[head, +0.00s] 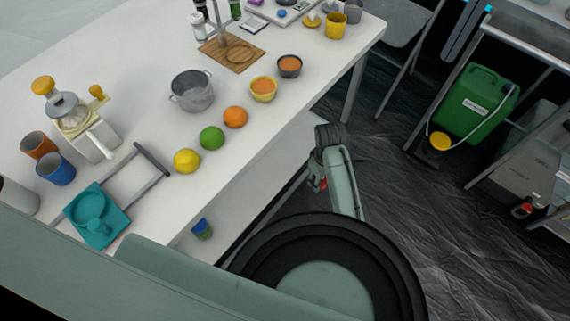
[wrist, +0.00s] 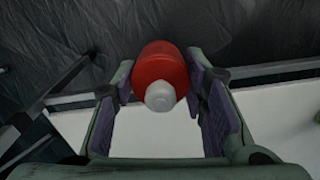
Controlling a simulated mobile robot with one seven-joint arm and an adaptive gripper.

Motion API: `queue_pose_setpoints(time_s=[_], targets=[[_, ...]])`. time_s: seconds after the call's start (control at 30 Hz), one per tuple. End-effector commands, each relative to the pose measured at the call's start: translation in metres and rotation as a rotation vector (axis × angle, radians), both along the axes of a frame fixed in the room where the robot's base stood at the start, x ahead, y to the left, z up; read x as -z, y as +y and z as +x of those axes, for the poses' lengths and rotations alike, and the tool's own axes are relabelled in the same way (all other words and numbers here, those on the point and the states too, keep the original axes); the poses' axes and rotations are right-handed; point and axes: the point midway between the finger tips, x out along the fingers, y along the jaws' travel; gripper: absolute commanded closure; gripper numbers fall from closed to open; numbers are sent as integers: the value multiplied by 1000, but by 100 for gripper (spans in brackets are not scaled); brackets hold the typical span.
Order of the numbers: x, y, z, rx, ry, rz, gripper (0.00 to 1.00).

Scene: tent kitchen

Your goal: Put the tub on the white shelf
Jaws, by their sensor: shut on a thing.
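My gripper (head: 316,184) is beside the front edge of the table, below the tabletop. Its jaws are shut on a red tub (wrist: 160,68) with a pale grey cap; in the wrist view it sits between both finger pads. In the head view only a small red part of the tub (head: 323,184) shows past my gripper. The white shelf (head: 250,185) is a pale board under the tabletop, partly hidden by the table and my body. A white surface (wrist: 175,140) also lies beneath the fingers in the wrist view.
A small blue and green container (head: 202,229) stands low under the table edge. The white table (head: 150,55) holds fruit, bowls, a pot (head: 192,92) and a juicer. A green jerrycan (head: 474,103) stands at right. The dark floor between is clear.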

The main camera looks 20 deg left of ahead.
Motion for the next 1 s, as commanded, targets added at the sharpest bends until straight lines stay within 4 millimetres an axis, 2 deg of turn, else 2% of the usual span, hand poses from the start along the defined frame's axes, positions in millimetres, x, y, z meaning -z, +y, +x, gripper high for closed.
queue_pose_setpoints(time_s=[0.03,0.3,0.5,0.7,1.0], targets=[[7,7,-4,-114,-1,6,79],[13,28,-19,-770,-2,2,79],[15,38,-28,-1168,1,1,79],[13,43,-33,-1381,4,2,79],[17,50,-28,-1432,13,-1,79]])
